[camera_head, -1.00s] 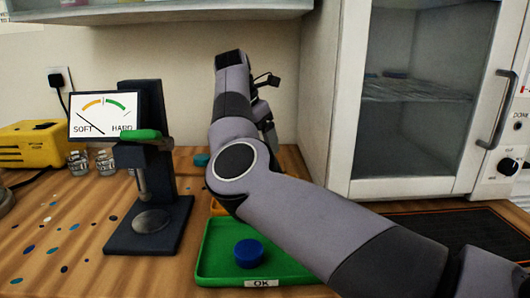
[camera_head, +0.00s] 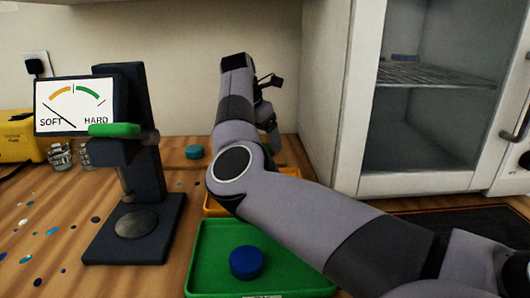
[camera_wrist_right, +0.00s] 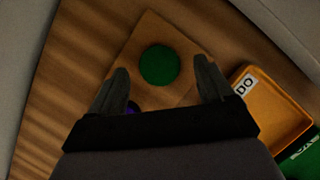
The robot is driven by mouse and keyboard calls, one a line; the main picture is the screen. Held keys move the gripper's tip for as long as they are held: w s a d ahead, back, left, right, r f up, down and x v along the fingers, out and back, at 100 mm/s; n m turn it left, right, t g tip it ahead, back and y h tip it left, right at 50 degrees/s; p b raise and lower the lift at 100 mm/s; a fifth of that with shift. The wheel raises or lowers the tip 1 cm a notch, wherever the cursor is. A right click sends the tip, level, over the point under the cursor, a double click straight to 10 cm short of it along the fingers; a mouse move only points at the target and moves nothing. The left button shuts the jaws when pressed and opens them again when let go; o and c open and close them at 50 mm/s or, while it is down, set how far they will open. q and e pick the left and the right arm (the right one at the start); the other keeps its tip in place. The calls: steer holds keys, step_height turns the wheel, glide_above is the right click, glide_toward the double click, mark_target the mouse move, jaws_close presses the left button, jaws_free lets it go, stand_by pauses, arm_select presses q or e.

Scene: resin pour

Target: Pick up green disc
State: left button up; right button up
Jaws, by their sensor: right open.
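In the right wrist view a round green disc (camera_wrist_right: 160,65) lies on a square wooden patch. My right gripper (camera_wrist_right: 165,85) is open, its two fingers on either side of the disc in the picture; I see no contact. A purple-blue round thing (camera_wrist_right: 133,108) shows partly by the left finger. In the head view a teal disc (camera_head: 194,152) lies on the table behind the trays; I cannot tell whether it is the same green disc. My right gripper (camera_head: 271,132) is mostly hidden behind my arm there. My left gripper is not in view.
A green tray (camera_head: 205,268) holds a blue disc (camera_head: 246,262). An orange tray (camera_head: 214,208) lies behind it, partly covered by my arm. A dark hardness tester (camera_head: 150,215) stands left, with glass jars beyond. A white cabinet (camera_head: 420,183) stands right.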

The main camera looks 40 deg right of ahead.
steer(key=shift+x, duration=0.85)
steer(key=c, duration=1.1)
steer(key=shift+r, duration=0.1)
